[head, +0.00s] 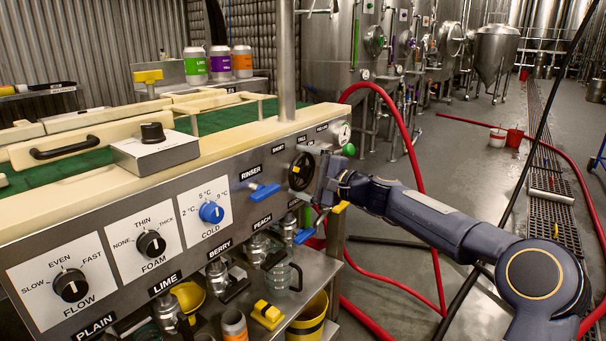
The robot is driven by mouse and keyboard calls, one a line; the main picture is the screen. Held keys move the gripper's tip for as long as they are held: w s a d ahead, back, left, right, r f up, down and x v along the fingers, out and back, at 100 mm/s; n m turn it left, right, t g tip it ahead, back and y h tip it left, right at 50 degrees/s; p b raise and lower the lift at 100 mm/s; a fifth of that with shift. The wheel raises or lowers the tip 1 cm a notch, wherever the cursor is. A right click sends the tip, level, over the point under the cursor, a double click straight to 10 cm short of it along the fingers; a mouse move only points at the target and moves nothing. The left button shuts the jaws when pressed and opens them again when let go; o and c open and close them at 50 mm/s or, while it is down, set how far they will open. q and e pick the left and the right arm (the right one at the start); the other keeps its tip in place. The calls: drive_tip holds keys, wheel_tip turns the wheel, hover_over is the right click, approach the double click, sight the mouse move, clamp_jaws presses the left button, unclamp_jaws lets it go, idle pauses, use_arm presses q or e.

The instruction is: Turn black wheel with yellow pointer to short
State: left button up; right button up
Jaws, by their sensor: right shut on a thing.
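The black wheel (301,171) is a dark ring with spokes, mounted on the steel front panel (240,215) toward its right end. My right gripper (315,183) comes in from the right and is shut on the wheel's right side. Its jaws and arm cover part of the rim. A yellowish spot shows on the wheel, but I cannot tell where a pointer aims. My left gripper is out of view.
A blue lever (264,192) marked rinser is just left of the wheel. Blue COLD (211,212), black FOAM (152,244) and FLOW (72,285) knobs line the panel. A green button (348,150) is to the right. Taps and a red hose (408,130) are nearby.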

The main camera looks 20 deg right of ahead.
drive_tip(key=shift+f, duration=0.1)
drive_tip(key=o, duration=0.7)
drive_tip(key=shift+o, duration=0.2)
drive_tip(key=v, duration=0.8)
